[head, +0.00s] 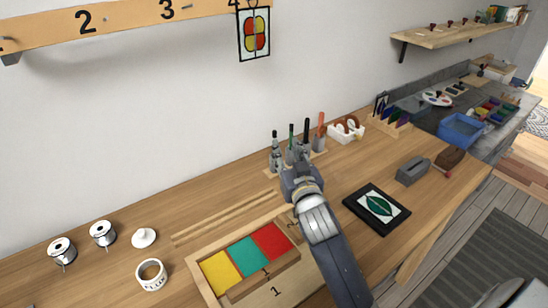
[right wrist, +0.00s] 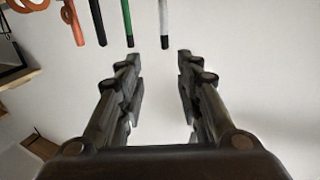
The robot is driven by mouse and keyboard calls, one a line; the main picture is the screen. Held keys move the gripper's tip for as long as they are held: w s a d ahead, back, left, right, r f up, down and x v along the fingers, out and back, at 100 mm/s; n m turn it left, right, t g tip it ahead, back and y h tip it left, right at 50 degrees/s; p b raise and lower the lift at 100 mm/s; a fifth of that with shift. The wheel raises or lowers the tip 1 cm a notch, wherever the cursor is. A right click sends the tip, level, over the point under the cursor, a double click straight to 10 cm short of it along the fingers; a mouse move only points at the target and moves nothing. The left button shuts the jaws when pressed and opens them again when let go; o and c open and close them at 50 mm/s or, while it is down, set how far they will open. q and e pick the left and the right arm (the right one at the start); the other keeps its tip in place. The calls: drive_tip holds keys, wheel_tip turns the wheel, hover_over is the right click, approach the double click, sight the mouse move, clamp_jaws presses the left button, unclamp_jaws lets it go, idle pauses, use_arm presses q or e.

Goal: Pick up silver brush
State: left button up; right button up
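The silver brush (head: 275,143) stands upright at the left end of a row of tools at the back of the wooden bench. In the right wrist view the silver brush (right wrist: 165,24) shows at the top, ahead of my fingertips and between their lines. My right gripper (right wrist: 158,62) is open with nothing between its fingers. In the head view my right gripper (head: 291,166) is at the row, and it partly hides the holders. I cannot tell there whether it touches anything. My left gripper is not in view.
Beside the silver brush stand a green tool (head: 291,132), a black tool (head: 306,130) and an orange tool (head: 321,124), close together. A tray (head: 207,290) with yellow, green and red panes lies in front. A dark-framed leaf panel (head: 376,208) lies to the right.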

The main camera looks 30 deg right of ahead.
sight(275, 134)
drive_tip(key=shift+a+f+p+x, duration=0.15)
drive_tip(key=shift+x, duration=1.65)
drive_tip(key=shift+a+f+p+x, duration=0.1)
drive_tip(key=shift+f+p+x, duration=0.05)
drive_tip(key=shift+x, duration=1.65)
drive_tip(key=shift+a+f+p+x, duration=0.15)
drive_tip(key=shift+f+x, duration=0.05)
drive_tip(key=shift+x, duration=1.6)
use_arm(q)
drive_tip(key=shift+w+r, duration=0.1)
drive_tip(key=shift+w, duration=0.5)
use_arm(e)
clamp_jaws()
